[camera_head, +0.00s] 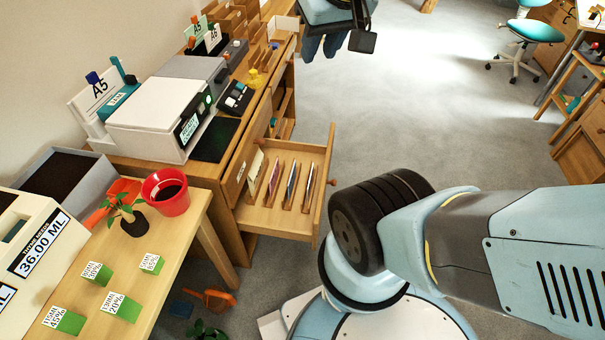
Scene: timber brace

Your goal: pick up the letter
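An open wooden drawer (318,205) holds several thin upright letters or cards, parted by wooden dividers. They include a pale one (256,172) at the left, a reddish-edged one (274,180), a bluish-white one (292,182) and another pale one (308,184) at the right. I cannot tell which is the letter. My gripper (322,46) is at the top edge of the view, well beyond the drawer and apart from it. Its dark fingers point down, partly cut off by the frame. I see nothing held, but the gap between the fingers is unclear.
A printer (160,112) and A5 and A6 paper holders stand on the wooden desk. A nearer table bears a red pot (166,192), a small plant (124,208) and several green labelled blocks. Grey floor (430,110) is open to the right of the drawer.

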